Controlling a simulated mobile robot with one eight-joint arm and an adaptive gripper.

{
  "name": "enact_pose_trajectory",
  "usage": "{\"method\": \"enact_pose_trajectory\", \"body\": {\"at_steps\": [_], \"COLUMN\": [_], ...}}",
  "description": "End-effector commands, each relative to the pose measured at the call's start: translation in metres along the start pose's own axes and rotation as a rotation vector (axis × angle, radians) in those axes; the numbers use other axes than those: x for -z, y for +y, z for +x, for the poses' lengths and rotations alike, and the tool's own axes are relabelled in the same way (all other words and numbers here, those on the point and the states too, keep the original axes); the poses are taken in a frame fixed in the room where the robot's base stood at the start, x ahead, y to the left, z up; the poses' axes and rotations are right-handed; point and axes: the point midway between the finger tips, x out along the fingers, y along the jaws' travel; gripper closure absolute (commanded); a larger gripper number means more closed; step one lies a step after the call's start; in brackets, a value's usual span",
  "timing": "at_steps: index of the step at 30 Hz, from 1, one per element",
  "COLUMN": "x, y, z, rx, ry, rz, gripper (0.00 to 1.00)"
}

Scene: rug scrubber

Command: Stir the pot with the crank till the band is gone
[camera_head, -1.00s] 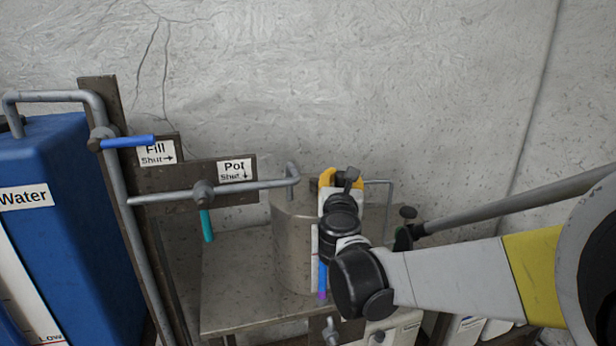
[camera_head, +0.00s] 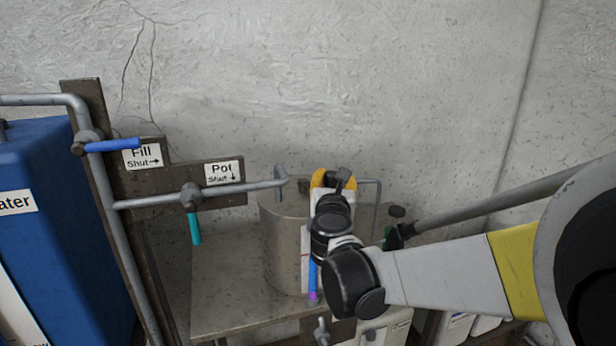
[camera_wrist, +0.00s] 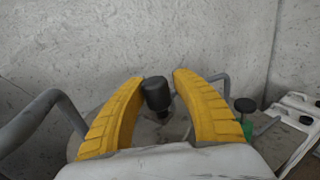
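The grey metal pot (camera_head: 280,245) stands on a metal stand, partly hidden by my arm. My gripper (camera_head: 335,178) is over the pot's top at its right side. In the wrist view, my gripper's yellow fingers (camera_wrist: 159,78) flank the crank's black knob (camera_wrist: 157,93). The knob nearly fills the space between the fingertips; whether both fingers press on it cannot be told. My arm hides most of the crank in the head view. A narrow white strip (camera_head: 305,245) shows on the pot's front beside a blue bar with a purple end (camera_head: 313,285). The pot's inside and a band are not clearly visible.
A blue water tank (camera_head: 60,230) stands at left. Pipes with a blue Fill handle (camera_head: 112,146) and a teal Pot handle (camera_head: 195,228) run beside the pot. The stand's top (camera_head: 225,290) is bare left of the pot. White jugs (camera_head: 455,328) are at lower right.

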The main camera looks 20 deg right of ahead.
Motion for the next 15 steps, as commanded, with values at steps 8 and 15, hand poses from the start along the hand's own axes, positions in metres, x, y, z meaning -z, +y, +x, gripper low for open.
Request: {"method": "enact_pose_trajectory", "body": {"at_steps": [8, 15], "x": [0.000, -0.001], "y": [0.002, 0.004], "z": [0.000, -0.015], "rx": [-0.006, -0.009], "ry": [0.000, 0.000], "rz": [-0.001, -0.001], "gripper": [0.49, 0.49]}}
